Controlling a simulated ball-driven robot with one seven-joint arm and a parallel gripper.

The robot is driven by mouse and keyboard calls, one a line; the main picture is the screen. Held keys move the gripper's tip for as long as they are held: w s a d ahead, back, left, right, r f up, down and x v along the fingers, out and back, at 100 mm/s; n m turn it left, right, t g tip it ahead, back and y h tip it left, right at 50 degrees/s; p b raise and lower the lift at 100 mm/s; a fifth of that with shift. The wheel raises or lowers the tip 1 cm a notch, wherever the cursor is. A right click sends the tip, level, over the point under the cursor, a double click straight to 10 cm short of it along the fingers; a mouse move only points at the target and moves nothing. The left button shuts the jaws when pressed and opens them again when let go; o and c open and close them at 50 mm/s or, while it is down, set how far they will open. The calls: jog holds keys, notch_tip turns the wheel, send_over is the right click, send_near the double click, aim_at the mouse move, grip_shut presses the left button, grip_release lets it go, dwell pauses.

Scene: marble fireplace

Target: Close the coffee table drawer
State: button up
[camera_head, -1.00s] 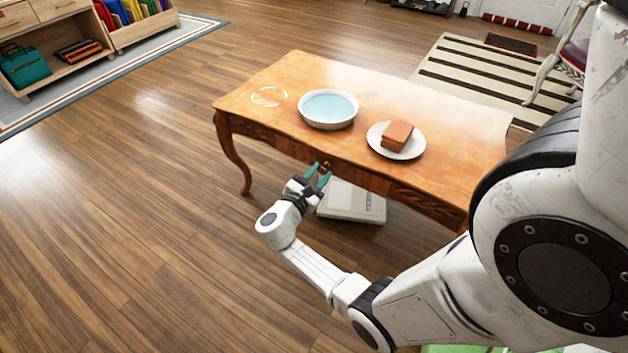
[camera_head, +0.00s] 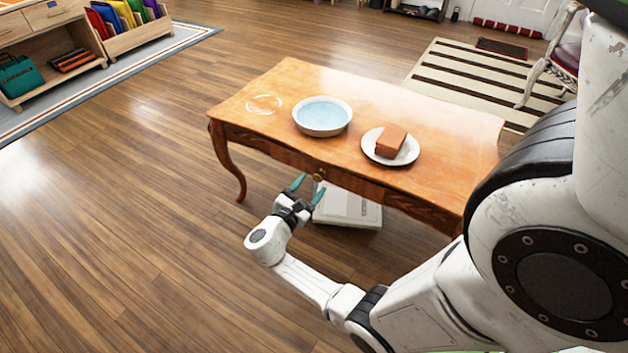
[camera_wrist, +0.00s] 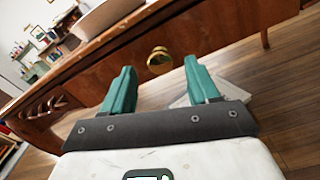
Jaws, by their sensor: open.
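The wooden coffee table (camera_head: 262,85) stands in the middle of the head view. Its drawer front (camera_wrist: 205,45) carries a round brass knob (camera_head: 319,173) and looks about flush with the table's front apron. The knob also shows in the wrist view (camera_wrist: 159,61), ahead of and between the fingers. My gripper (camera_head: 307,187) is open and empty, its two teal fingers pointing at the drawer front. In the wrist view the gripper (camera_wrist: 161,85) appears short of the knob, and I see no contact.
On the tabletop are a light blue-filled bowl (camera_head: 322,117), a plate (camera_head: 375,156) with a brown block (camera_head: 391,142), and a clear glass dish (camera_head: 264,104). A white box-like thing (camera_head: 350,209) lies on the floor under the table. The floor to the left is clear.

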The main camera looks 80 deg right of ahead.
jog(key=p+v, duration=0.1)
jog(key=v, duration=0.6)
jog(key=shift+a, duration=0.4)
jog(key=shift+w+r, duration=0.1)
jog(key=shift+w, duration=0.05)
